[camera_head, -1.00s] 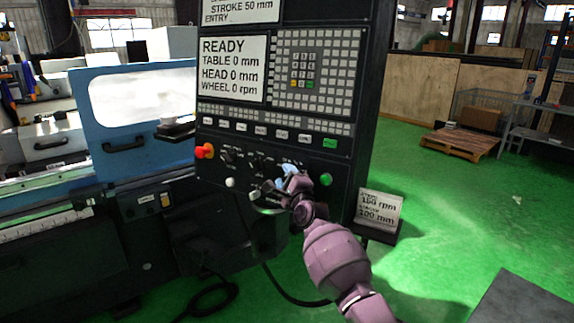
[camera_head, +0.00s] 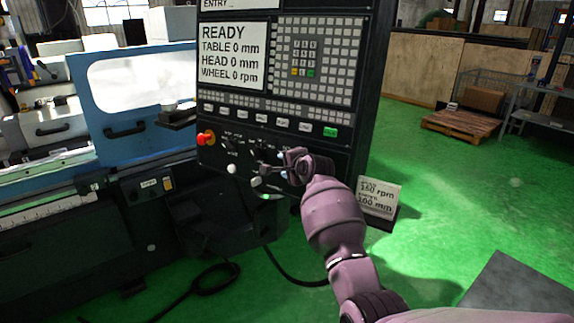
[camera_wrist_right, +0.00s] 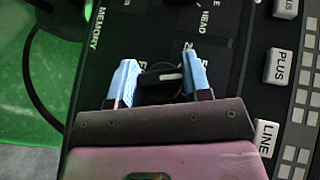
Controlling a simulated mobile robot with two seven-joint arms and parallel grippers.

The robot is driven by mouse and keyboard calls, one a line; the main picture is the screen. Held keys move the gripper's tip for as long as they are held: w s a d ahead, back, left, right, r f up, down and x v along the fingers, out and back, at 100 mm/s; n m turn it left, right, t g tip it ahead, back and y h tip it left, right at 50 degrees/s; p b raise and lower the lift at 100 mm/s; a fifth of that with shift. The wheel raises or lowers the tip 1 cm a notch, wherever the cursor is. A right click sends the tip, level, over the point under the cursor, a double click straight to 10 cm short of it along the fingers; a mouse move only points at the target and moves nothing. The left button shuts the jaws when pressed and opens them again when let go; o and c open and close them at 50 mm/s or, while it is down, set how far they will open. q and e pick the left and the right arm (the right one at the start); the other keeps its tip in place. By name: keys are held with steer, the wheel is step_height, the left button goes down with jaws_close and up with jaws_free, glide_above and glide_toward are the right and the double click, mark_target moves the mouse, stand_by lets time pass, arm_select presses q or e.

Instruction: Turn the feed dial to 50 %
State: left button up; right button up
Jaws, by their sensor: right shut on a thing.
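The black feed dial (camera_wrist_right: 161,79) with a white pointer mark sits between my right gripper's (camera_wrist_right: 163,80) two light-blue fingertips in the right wrist view. The right gripper is shut on the dial. In the head view my right gripper (camera_head: 284,161) is at the lower part of the control panel (camera_head: 335,158), and its wrist covers the dial there. The dial's scale is too hidden to read its setting. My left gripper is not in view.
The screen (camera_head: 233,56) reads READY and WHEEL 0 rpm. A red stop button (camera_head: 206,138) is at the panel's left. A sign (camera_head: 378,195) stands right of the panel.

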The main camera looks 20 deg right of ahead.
stand_by(0.5)
steer(key=o, duration=0.9)
steer(key=shift+s, duration=0.15)
steer(key=b+v, duration=0.1)
steer(key=v, duration=0.9)
steer(key=shift+s+r, duration=0.2)
steer(key=shift+r, duration=0.05)
